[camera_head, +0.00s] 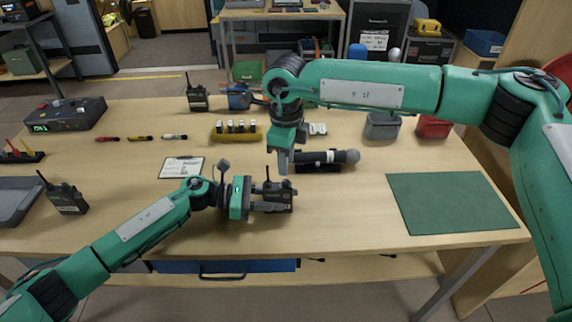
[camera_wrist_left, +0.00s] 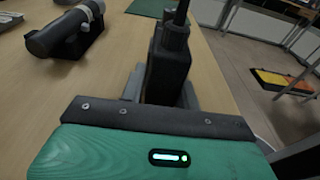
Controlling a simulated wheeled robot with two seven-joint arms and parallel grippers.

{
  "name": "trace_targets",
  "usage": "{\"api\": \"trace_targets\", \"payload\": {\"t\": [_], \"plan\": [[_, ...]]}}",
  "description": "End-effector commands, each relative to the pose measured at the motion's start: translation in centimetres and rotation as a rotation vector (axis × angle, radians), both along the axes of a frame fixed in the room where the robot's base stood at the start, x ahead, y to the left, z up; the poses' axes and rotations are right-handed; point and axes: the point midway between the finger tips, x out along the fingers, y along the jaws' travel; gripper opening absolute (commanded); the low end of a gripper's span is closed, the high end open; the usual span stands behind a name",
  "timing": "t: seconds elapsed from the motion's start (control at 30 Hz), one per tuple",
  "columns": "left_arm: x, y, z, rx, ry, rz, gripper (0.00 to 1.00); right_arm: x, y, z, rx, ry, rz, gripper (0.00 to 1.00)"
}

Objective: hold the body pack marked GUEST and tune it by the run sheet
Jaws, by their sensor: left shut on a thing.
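My left gripper (camera_head: 272,200) is shut on a dark body pack (camera_head: 284,196) with a short antenna, near the table's front middle. In the left wrist view the pack (camera_wrist_left: 168,70) stands between the two fingers; I cannot read a GUEST mark on it. My right gripper (camera_head: 281,162) points down just above and behind that pack, apart from it; its jaw opening cannot be made out. A clipboard with a printed sheet (camera_head: 182,167), perhaps the run sheet, lies left of centre. Two similar packs stand at the left (camera_head: 68,199) and at the back (camera_head: 197,95).
A microphone in a black cradle (camera_head: 318,162) lies close behind the right gripper; it also shows in the left wrist view (camera_wrist_left: 65,35). A yellow battery holder (camera_head: 236,134) and several markers (camera_head: 140,138) are behind. A green mat (camera_head: 450,203) at the right is bare.

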Motion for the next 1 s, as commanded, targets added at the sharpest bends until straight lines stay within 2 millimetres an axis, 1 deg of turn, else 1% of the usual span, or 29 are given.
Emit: {"api": "trace_targets", "payload": {"t": [0.13, 0.43, 0.47, 0.5, 0.57, 0.6, 0.87, 1.0], "plan": [[0.0, 0.0, -0.1, 0.001, 0.001, 0.0, 0.02, 0.0, 0.0, 0.5, 0.001, 0.0, 0.0, 0.3], [0.0, 0.0, -0.1, 0.001, 0.001, 0.0, 0.02, 0.0, 0.0, 0.5, 0.001, -0.001, 0.0, 0.3], [0.0, 0.0, -0.1, 0.001, 0.001, 0.0, 0.35, 0.0, 0.0, 0.5, 0.001, 0.0, 0.0, 0.3], [0.0, 0.0, -0.1, 0.001, 0.001, 0.0, 0.43, 0.0, 0.0, 0.5, 0.001, -0.001, 0.0, 0.3], [0.0, 0.0, -0.1, 0.001, 0.001, 0.0, 0.55, 0.0, 0.0, 0.5, 0.001, -0.001, 0.0, 0.3], [0.0, 0.0, -0.1, 0.001, 0.001, 0.0, 0.57, 0.0, 0.0, 0.5, 0.001, -0.001, 0.0, 0.3], [0.0, 0.1, 0.0, 0.0, 0.0, 0.0, 0.57, 0.0, 0.0, 0.5, 0.001, -0.001, 0.0, 0.3], [0.0, 1.3, 0.1, 0.002, 0.002, 0.001, 0.57, 0.0, 0.0, 0.5, 0.001, -0.001, 0.0, 0.3]]}}
